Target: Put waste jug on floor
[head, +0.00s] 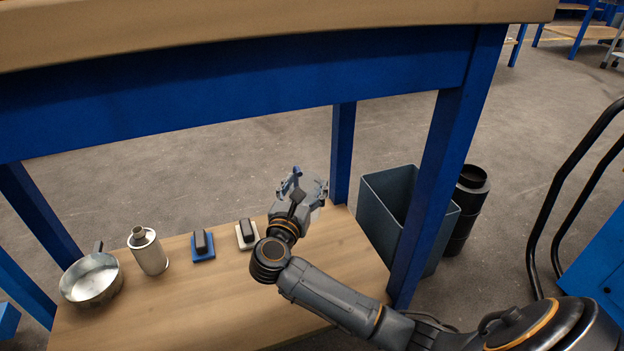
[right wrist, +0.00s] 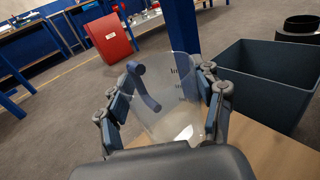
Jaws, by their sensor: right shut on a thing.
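The waste jug (right wrist: 183,105) is a clear, see-through vessel with a blue handle and dark print on its side. In the right wrist view it stands between the fingers of my right gripper (right wrist: 168,90), which is shut on it. In the head view my right gripper (head: 303,188) is at the back edge of the lower wooden shelf, and it hides most of the jug. I cannot tell whether the jug touches the shelf. The grey concrete floor (head: 225,135) shows behind the shelf. My left gripper is not in view.
The lower shelf (head: 215,300) holds a metal pan (head: 92,280), a metal can (head: 148,252), and two dark-handled blocks, one on blue (head: 203,247) and one on white (head: 246,235). A blue bench leg (head: 445,160), grey bin (head: 385,215) and black cylinder (head: 468,205) stand right.

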